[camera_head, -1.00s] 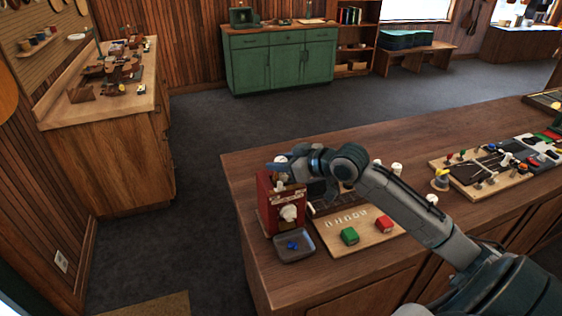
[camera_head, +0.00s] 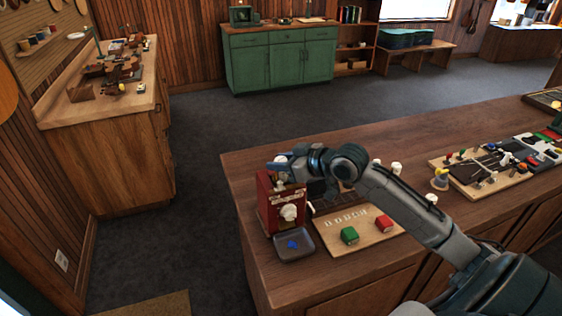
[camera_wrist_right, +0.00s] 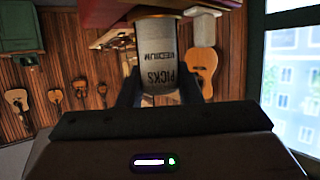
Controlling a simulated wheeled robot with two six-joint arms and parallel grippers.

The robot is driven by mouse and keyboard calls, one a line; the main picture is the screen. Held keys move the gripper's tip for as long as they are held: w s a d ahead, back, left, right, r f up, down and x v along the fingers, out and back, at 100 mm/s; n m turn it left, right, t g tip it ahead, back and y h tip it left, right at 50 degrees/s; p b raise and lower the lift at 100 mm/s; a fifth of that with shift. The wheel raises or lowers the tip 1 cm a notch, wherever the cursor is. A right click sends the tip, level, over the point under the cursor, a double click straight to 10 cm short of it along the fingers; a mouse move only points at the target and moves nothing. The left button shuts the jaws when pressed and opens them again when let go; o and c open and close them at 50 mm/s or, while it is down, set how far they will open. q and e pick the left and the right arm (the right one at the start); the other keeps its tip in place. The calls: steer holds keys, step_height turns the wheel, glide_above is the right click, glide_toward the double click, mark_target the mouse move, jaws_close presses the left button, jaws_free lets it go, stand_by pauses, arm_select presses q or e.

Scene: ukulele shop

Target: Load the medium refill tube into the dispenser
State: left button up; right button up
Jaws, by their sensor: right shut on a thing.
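The dispenser (camera_head: 266,205) is a red box with a white knob on its front, standing at the left end of the wooden counter. My right gripper (camera_head: 284,164) is at its top and is shut on the medium refill tube. In the right wrist view the tube (camera_wrist_right: 160,68) is pale grey and reads "PICKS MEDIUM" upside down, between the two fingers. Its far end meets a red part of the dispenser (camera_wrist_right: 118,12); whether it is seated cannot be told. In the head view the gripper mostly hides the tube. My left gripper is not in view.
A grey tray (camera_head: 306,254) holding blue pieces (camera_head: 292,245) sits before the dispenser. The counter's left edge is close to the dispenser.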

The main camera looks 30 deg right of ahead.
steer(key=shift+f, duration=0.6)
stand_by(0.6)
steer(key=o, duration=0.7)
steer(key=shift+r, duration=0.1)
